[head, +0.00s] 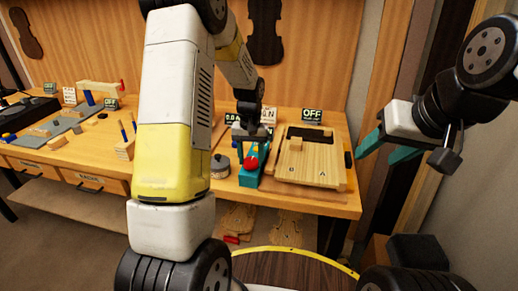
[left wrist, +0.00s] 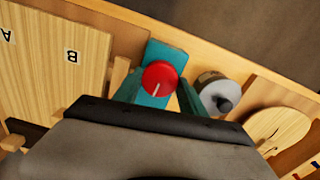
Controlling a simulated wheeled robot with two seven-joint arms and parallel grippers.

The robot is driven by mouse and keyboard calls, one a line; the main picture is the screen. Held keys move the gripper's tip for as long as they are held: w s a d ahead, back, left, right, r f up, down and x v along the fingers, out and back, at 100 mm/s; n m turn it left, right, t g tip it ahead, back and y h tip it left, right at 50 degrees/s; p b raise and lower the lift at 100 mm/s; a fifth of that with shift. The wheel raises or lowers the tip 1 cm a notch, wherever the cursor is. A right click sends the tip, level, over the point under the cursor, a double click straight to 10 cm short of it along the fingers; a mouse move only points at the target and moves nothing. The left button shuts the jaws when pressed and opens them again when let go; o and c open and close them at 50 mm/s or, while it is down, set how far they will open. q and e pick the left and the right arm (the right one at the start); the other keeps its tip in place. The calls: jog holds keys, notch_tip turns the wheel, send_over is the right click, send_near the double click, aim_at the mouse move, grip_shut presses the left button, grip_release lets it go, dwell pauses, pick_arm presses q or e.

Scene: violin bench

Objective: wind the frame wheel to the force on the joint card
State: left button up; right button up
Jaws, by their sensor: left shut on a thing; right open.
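The frame wheel (head: 251,163) is a red knob on a teal frame (head: 247,181) near the bench's front edge. In the left wrist view the wheel (left wrist: 160,78) shows a white mark, and the teal frame (left wrist: 163,54) lies behind it. My left gripper (head: 251,148) reaches down to the wheel, with its teal fingers on either side of it, shut on it. A readout (head: 266,116) behind the frame is partly hidden by my left arm; an N shows. I cannot make out a joint card. My right gripper (head: 385,147) is open and empty, right of the bench.
A wooden board (head: 300,172) marked A and B lies right of the frame, below a display (head: 312,115) reading OFF. A grey pot (head: 220,166) stands close on the frame's left. Further left are a grey mat (head: 62,128) and several small tools.

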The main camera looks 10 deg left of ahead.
pick_arm(q)
jog(key=m, duration=0.4)
jog(key=shift+w+r+m, duration=0.1)
jog(key=shift+m, duration=0.2)
jog(key=m, duration=0.3)
jog(key=shift+m, duration=0.4)
jog(key=m, duration=0.3)
jog(key=shift+m, duration=2.1)
jog(key=o, duration=1.4)
jog(key=shift+c, duration=0.2)
